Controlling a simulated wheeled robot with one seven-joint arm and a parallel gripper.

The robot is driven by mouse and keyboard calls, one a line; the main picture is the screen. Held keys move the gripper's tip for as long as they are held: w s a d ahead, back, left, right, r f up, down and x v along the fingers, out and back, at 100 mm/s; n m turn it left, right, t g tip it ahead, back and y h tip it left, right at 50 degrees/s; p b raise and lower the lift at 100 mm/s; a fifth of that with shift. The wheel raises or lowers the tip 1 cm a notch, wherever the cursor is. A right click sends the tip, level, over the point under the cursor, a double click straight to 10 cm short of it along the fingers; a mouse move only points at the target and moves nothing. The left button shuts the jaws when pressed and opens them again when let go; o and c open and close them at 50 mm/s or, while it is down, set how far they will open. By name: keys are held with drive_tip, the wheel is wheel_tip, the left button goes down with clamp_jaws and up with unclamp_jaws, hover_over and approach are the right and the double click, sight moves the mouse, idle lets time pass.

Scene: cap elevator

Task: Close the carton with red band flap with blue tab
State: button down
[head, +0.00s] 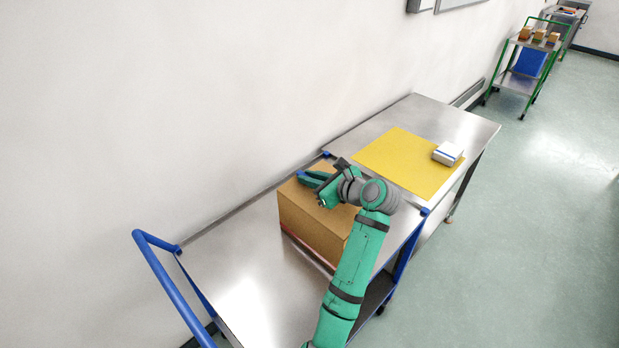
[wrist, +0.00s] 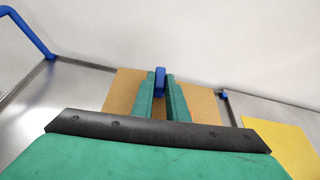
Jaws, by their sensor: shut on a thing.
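The carton (head: 310,222) is a brown box on the metal cart top in the head view, with a thin red band showing low on its side. Its top looks covered by a brown flap (wrist: 128,85), which also shows in the wrist view. A blue tab (wrist: 159,82) stands between the two green fingers of my gripper (wrist: 161,88). My gripper is shut on the blue tab, at the carton's top. In the head view my gripper (head: 312,179) and arm hide part of the carton's top and right side.
The cart has a blue push handle (head: 165,285) at its left end. A metal table (head: 470,125) adjoins it, with a yellow mat (head: 385,155) and a small white box (head: 447,153). A white wall runs close behind. The cart's left half is clear.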

drive_tip(key=c, duration=1.7)
unclamp_jaws()
drive_tip(key=v, duration=1)
drive_tip(key=shift+s+d+r, duration=0.15)
drive_tip(key=shift+s+d, duration=0.1)
drive_tip(key=shift+s, duration=0.05)
